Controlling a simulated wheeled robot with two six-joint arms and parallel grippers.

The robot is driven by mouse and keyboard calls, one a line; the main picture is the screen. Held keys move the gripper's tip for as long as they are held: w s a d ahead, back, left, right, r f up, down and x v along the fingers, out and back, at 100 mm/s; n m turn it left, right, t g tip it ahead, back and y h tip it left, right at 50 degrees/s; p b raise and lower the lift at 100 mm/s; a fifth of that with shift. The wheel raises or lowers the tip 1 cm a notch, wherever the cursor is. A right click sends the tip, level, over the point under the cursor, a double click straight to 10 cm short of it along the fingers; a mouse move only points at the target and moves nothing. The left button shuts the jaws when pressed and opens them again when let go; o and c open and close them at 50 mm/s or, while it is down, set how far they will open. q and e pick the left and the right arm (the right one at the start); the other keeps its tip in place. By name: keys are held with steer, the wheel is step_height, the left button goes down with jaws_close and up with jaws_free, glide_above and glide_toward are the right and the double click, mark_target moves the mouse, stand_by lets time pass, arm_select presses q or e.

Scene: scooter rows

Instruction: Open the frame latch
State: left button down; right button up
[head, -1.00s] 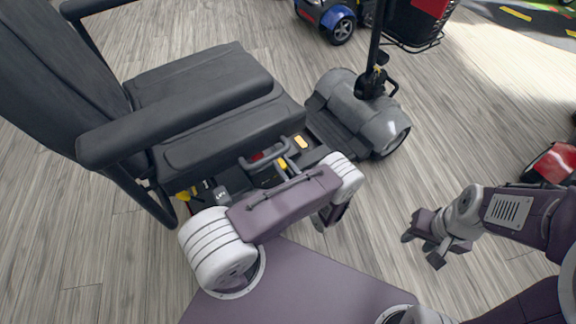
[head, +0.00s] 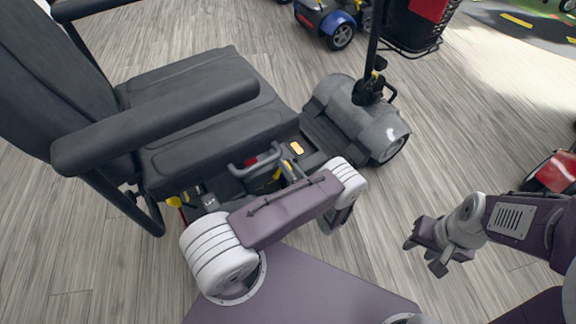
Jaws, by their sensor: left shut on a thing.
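The grey scooter (head: 225,146) has a black seat, an armrest and a grey front body. At its low frame, in front of the seat, are a grey bar handle (head: 256,161) and yellow parts. My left gripper (head: 289,167) reaches this spot from behind my own arm. It is shut on what appears to be the frame latch (head: 277,172), a small yellow part next to the bar handle. The fingertips and much of the latch are hidden by my arm. My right gripper (head: 424,250) is open and empty over the floor at the right.
A blue scooter (head: 338,30) stands at the top. A red scooter (head: 553,172) shows at the right edge. The wooden floor between them is clear.

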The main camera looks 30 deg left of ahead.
stand_by(0.4)
arm_select(q)
steer(key=c, duration=1.1)
jaws_free()
steer(key=shift+f, duration=0.1)
steer(key=p+v, duration=0.3)
steer(key=v, duration=0.6)
steer(key=shift+d, duration=0.1)
